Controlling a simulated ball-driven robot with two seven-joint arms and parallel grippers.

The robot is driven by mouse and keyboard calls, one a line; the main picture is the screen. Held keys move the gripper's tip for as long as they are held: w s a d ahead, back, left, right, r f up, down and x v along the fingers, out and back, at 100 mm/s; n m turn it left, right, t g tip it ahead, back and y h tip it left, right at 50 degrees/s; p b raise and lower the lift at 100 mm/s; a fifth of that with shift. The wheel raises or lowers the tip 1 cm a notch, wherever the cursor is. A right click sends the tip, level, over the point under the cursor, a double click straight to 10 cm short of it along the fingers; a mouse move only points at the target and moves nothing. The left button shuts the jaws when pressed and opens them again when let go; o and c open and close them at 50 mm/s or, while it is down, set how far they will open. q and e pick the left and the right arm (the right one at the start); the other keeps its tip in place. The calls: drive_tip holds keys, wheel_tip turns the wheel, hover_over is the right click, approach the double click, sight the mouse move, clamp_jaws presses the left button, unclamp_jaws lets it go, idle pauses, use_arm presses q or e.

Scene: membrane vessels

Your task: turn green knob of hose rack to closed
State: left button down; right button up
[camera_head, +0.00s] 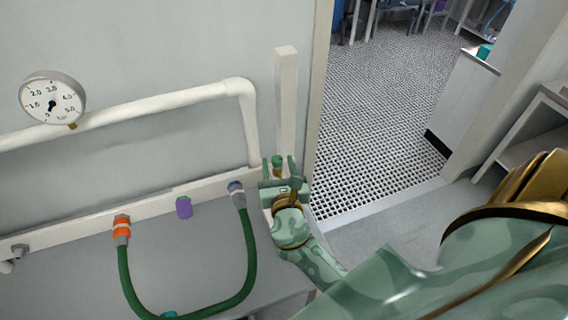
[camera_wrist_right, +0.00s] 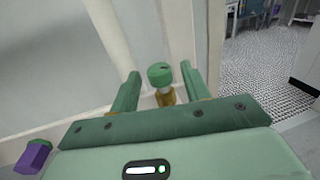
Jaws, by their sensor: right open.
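The green knob (camera_head: 278,159) sits on a brass stem at the right end of the hose rack (camera_head: 153,208), a pale rail along the wall. In the right wrist view the round knob (camera_wrist_right: 160,74) shows between my fingers, with a small dark mark on its top. My right gripper (camera_head: 279,164) is open, with one finger on each side of the knob. A gap shows on both sides in the wrist view, so I see no contact. My left gripper is not in view.
A green hose (camera_head: 250,265) hangs in a loop from an orange coupling (camera_head: 122,228) and a grey-blue coupling (camera_head: 237,190). A purple fitting (camera_head: 184,207) sits between them. A gauge (camera_head: 52,98) and white pipe (camera_head: 170,102) are above. A doorway opens to the right.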

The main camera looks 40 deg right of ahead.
drive_tip(key=b+v, duration=0.2)
drive_tip(key=v, duration=1.2)
drive_tip(key=shift+s+a, duration=0.15)
drive_tip(key=shift+s, duration=0.05)
